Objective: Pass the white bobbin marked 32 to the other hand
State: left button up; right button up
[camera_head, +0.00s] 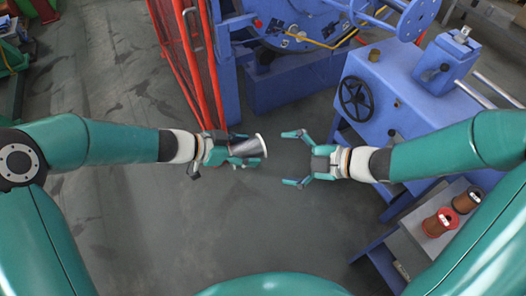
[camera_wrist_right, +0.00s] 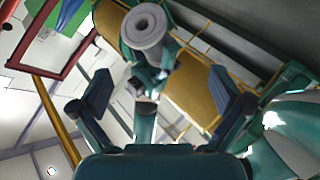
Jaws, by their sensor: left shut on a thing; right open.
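A white-flanged bobbin with a grey winding (camera_head: 248,147) is held in the air in the head view. No marking can be read on it. My left gripper (camera_head: 236,150) is shut on it, and its white flange end points right, toward my right gripper. My right gripper (camera_head: 294,158) is open and empty, a short gap to the right of the bobbin, with its fingers pointing left. In the right wrist view the bobbin's round end (camera_wrist_right: 147,27) shows above and beyond the open fingers of my right gripper (camera_wrist_right: 158,97).
A red mesh guard (camera_head: 190,60) stands behind my left gripper. A blue machine with a black handwheel (camera_head: 356,99) stands behind and right of my right gripper. A red-flanged bobbin (camera_head: 438,223) and a dark one (camera_head: 467,200) sit on a shelf at lower right. The floor below is clear.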

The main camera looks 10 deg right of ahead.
jog(key=w+d+t+h, duration=0.2)
jog(key=w+d+h, duration=0.2)
jog(key=d+h, duration=0.1)
jog(key=s+a+r+n+y, duration=0.1)
jog(key=s+a+r, duration=0.2)
jog(key=a+r, duration=0.5)
jog(key=s+a+r+n+y, duration=0.25)
jog(key=a+r, duration=0.25)
jog(key=a, duration=0.4)
pick_arm(q)
jog(key=a+r, duration=1)
jog(key=r, duration=0.3)
jog(key=shift+a+r, duration=0.2)
jog(key=shift+a, duration=0.05)
pick_arm(e)
jog(key=shift+m+t+h, duration=0.45)
jog(key=shift+t, duration=0.05)
jog(key=x, duration=1.1)
jog(key=shift+s+a, duration=0.15)
jog(key=shift+s, duration=0.05)
jog(key=shift+r, duration=0.1)
